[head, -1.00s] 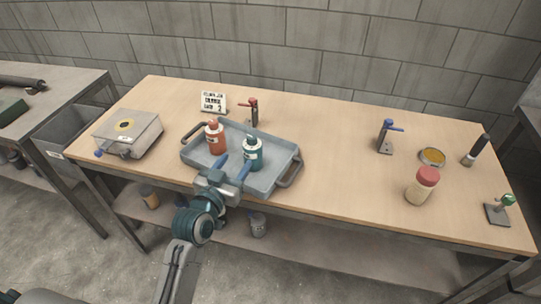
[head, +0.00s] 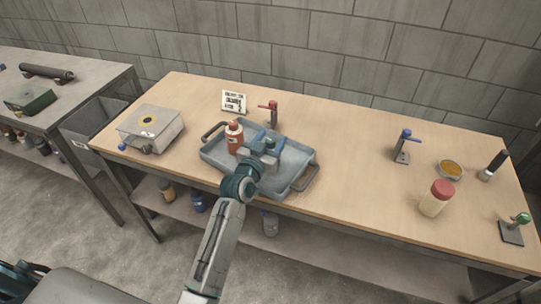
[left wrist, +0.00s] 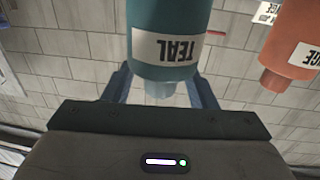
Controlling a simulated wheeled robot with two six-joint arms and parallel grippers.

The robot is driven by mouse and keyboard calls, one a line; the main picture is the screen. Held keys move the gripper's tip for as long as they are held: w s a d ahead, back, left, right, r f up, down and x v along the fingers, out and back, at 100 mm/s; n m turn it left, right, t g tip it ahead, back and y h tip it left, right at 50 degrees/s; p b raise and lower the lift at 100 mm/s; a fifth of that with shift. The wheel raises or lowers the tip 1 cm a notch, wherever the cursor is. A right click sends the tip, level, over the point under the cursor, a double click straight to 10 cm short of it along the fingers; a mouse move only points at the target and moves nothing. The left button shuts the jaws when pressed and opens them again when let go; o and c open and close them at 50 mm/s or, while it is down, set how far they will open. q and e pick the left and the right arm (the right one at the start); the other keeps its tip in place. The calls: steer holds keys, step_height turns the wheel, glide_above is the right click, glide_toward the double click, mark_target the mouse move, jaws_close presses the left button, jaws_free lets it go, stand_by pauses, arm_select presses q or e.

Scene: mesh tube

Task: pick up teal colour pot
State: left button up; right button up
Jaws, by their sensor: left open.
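The teal pot (left wrist: 172,18), with a white label reading TEAL, fills the upper middle of the left wrist view, where it appears upside down. In the head view my arm and gripper cover most of it, over the grey-blue tray (head: 297,182). My left gripper (left wrist: 162,82) is open, with one finger on each side of the pot's lower part in the wrist view. I cannot tell whether either finger touches it. The gripper also shows in the head view (head: 266,150). My right gripper is not in view.
An orange-red pot (head: 235,138) stands in the tray just left of the gripper; it also shows in the wrist view (left wrist: 292,45). A sign (head: 234,102) and a red-topped clamp (head: 271,112) stand behind the tray. A metal box (head: 150,127) is at left. The table middle is clear.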

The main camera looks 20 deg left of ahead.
arm_select(q)
jaws_close()
steer(key=shift+r, duration=0.15)
